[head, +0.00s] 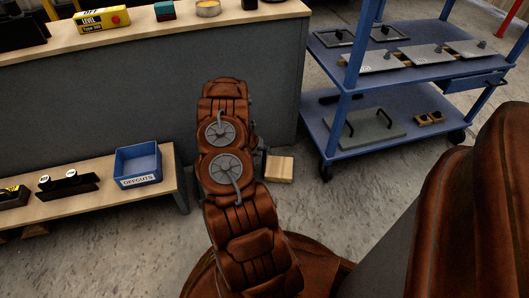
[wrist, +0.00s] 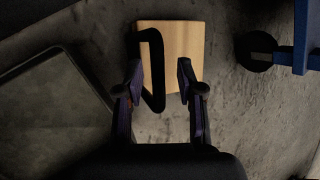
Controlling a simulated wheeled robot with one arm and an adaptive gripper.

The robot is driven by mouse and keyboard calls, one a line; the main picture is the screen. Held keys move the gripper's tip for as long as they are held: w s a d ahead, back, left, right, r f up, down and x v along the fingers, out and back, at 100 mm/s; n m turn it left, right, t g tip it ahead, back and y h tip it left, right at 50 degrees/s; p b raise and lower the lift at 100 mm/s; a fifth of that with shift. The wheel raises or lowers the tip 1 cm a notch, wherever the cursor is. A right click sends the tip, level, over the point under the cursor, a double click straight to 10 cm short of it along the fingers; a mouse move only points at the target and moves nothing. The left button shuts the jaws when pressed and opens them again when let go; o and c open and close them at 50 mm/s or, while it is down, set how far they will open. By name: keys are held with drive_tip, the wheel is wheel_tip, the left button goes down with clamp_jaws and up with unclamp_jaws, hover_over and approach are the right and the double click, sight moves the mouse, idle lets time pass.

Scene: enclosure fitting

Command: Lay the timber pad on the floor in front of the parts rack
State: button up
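The timber pad (head: 280,168) is a pale square wooden block, lying flat at floor level between the grey counter and the blue wheeled rack (head: 385,150). In the wrist view the pad (wrist: 185,50) sits just beyond my fingertips, with a black loop handle (wrist: 158,75) rising from its left part. My gripper (wrist: 160,72) is open, its two fingers apart with the handle between them, nearer the left finger. Whether that finger touches the handle I cannot tell. In the head view my arm hides most of the gripper.
The grey counter (head: 130,100) stands behind my arm. A low wooden bench (head: 100,195) at left carries a blue offcuts bin (head: 138,164). The rack holds panels on two shelves; its caster (wrist: 255,50) is right of the pad. Floor shows between pad and rack.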

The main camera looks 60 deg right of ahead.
drive_tip(key=p+v, duration=0.2)
drive_tip(key=v, duration=0.9)
drive_tip(key=shift+p, duration=0.35)
